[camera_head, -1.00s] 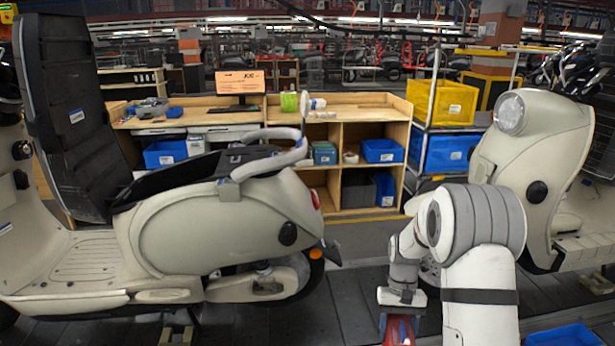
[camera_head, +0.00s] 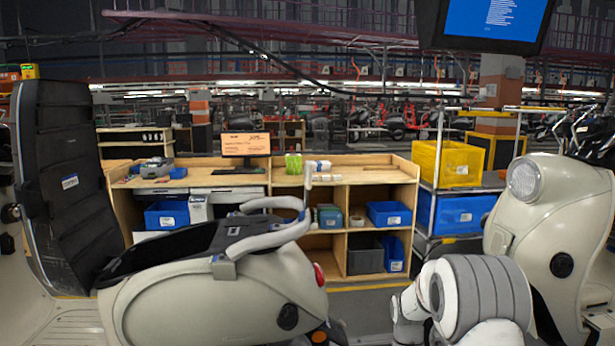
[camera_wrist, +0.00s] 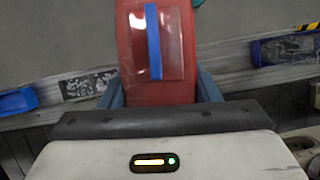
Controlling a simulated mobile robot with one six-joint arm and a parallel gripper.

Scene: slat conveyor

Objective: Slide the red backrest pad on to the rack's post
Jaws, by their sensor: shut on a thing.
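My gripper (camera_wrist: 160,92) is shut on the red backrest pad (camera_wrist: 128,60), with one blue-grey finger on each side. The pad's face carries a clear film with a blue strip. Its upper end is cut off at the wrist view's top edge. In the head view, my gripper and the pad are below the frame; only part of my arm shows at lower right. The grey tubular rack (camera_head: 270,238) sits on the rear of the left cream scooter. Its post (camera_head: 308,184) stands upright at the rack's right end. The pad is not seen beside the post in either view.
The left scooter's cream body (camera_head: 200,305) fills the lower left. Another cream scooter (camera_head: 556,225) stands at right, close to my arm. A wooden workbench (camera_head: 345,180) with blue bins and a yellow crate (camera_head: 446,163) are behind. A floor gap lies between the scooters.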

